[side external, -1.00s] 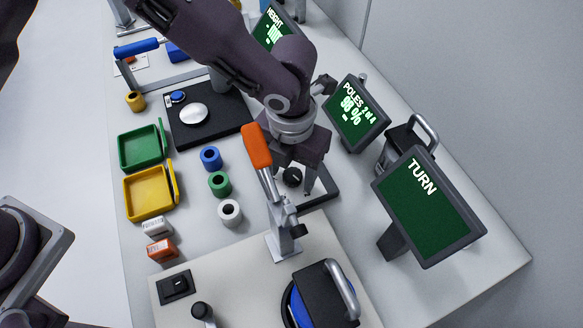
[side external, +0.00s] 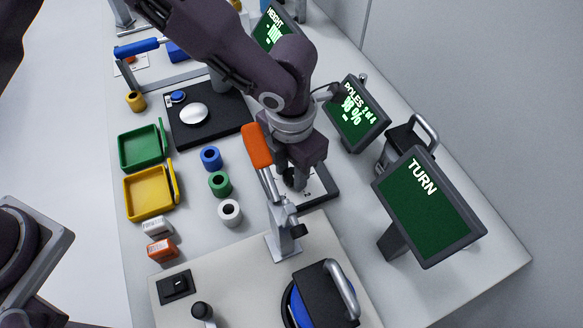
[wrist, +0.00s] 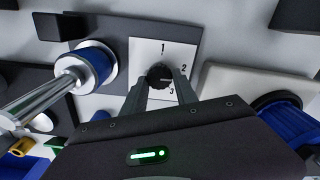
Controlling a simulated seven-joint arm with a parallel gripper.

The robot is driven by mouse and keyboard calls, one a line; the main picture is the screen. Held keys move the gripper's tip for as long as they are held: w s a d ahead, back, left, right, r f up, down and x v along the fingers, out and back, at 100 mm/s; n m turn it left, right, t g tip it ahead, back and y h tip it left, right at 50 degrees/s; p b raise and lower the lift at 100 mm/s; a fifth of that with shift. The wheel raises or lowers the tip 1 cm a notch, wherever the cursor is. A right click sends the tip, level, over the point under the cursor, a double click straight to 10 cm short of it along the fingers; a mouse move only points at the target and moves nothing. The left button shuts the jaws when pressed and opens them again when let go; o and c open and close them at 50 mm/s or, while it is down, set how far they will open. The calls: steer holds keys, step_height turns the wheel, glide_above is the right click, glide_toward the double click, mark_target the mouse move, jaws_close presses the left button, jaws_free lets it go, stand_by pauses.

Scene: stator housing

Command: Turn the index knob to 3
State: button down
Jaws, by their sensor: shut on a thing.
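The index knob (wrist: 160,76) is a small black round knob on a white dial plate (wrist: 146,52) marked 1, 2 and 3. In the wrist view the 1 is above the knob, the 2 to its right and the 3 at its lower right. I cannot make out clearly where its pointer is. My gripper (wrist: 159,84) has its two fingers on either side of the knob, shut on it. In the side view my gripper (side external: 293,182) is low over the plate and mostly hides the knob.
An orange-handled clamp lever (side external: 257,148) stands close to the left of my gripper. Blue, green and white rings (side external: 230,211) lie to the left.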

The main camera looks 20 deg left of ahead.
steer(key=m, duration=0.5)
steer(key=shift+a+m, duration=0.1)
steer(key=shift+m, duration=0.2)
steer(key=shift+w+m, duration=0.15)
steer(key=shift+m, duration=2.05)
steer(key=c, duration=1)
jaws_free()
steer(key=shift+o, duration=0.2)
